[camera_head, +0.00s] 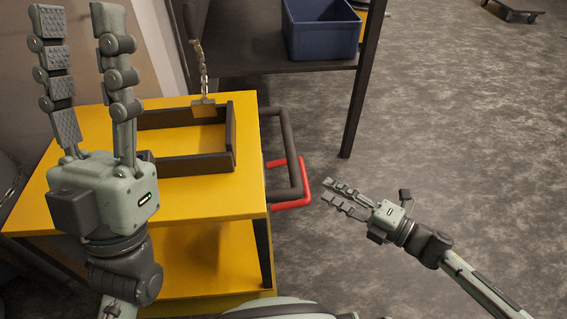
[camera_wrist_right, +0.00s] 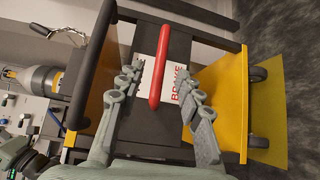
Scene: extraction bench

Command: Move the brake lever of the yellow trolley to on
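The yellow trolley (camera_head: 205,207) stands at the left in the head view. Its red brake lever (camera_head: 290,204) is a U-shaped bar on the trolley's right side, just below a dark push handle (camera_head: 287,133). In the right wrist view the red lever (camera_wrist_right: 161,55) crosses in front of a white plate (camera_wrist_right: 176,84) lettered "BRAKE". My right gripper (camera_head: 327,190) is open and empty, just right of the lever and apart from it in the head view. In the wrist view its fingers lie either side of the lever. My left gripper (camera_head: 78,19) is open, fingers up, over the trolley's left part.
A black-framed tray (camera_head: 190,163) sits on the trolley top, with a chain and tag (camera_head: 203,105) near it. A dark table (camera_head: 262,62) bearing a blue crate (camera_head: 322,38) stands behind. The floor (camera_head: 460,130) at the right is mostly clear.

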